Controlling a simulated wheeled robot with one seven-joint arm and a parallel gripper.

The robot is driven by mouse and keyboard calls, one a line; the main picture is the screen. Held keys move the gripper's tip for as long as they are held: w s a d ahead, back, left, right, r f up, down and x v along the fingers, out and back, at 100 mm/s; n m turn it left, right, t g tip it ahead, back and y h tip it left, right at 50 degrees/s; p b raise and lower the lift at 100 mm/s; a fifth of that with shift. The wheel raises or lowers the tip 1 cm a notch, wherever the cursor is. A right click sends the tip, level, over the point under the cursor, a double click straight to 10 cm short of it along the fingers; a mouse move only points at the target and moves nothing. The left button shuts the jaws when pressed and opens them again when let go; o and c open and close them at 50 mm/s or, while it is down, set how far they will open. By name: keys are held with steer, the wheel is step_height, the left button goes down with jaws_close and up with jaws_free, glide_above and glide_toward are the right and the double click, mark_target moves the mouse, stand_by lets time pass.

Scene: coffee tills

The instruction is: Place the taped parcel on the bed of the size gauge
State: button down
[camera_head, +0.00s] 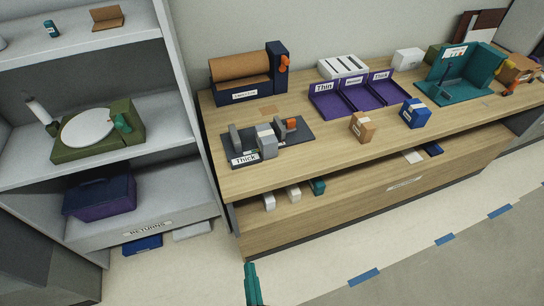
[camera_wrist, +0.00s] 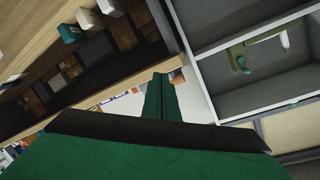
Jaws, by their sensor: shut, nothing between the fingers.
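The size gauge appears to be the dark flat bed (camera_head: 302,131) on the counter's left part, with a grey upright, an orange piece and a sign reading "Thick". A grey block with a paler band (camera_head: 266,142), which looks like the taped parcel, stands on the bed near its front edge, beside the sign. I cannot tell whether it touches the grey upright. My gripper (camera_head: 252,286) is shut and empty, low over the floor in front of the counter and well apart from the block. Its closed green fingers (camera_wrist: 159,98) also show in the wrist view.
A brown box (camera_head: 361,128) and a blue box (camera_head: 414,114) stand right of the gauge. Behind are a paper-roll dispenser (camera_head: 246,78) and a purple sorter (camera_head: 355,99). A teal corner stand (camera_head: 442,95) is farther right. Grey shelves (camera_head: 150,155) stand left. The floor ahead is clear.

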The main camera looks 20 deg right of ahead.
steer(key=w+d+r+m+h, duration=0.2)
steer(key=w+d+m, duration=0.15)
steer(key=w, duration=0.25)
steer(key=w+d+r+m+h, duration=0.2)
steer(key=w+d+m, duration=0.1)
steer(key=w+m, duration=0.25)
steer(key=m+h, duration=0.3)
steer(key=m, duration=0.4)
glide_toward(276, 145)
steer(key=d, duration=0.2)
steer(key=w+d, duration=0.1)
steer(key=d, duration=0.1)
steer(key=shift+w, duration=0.15)
steer(key=shift+w+a, duration=0.25)
steer(key=shift+w, duration=0.3)
steer(key=shift+w+a, duration=0.2)
steer(key=shift+w, duration=0.35)
steer(key=shift+w+a, duration=0.15)
steer(key=shift+w, duration=0.6)
steer(key=shift+w, duration=0.1)
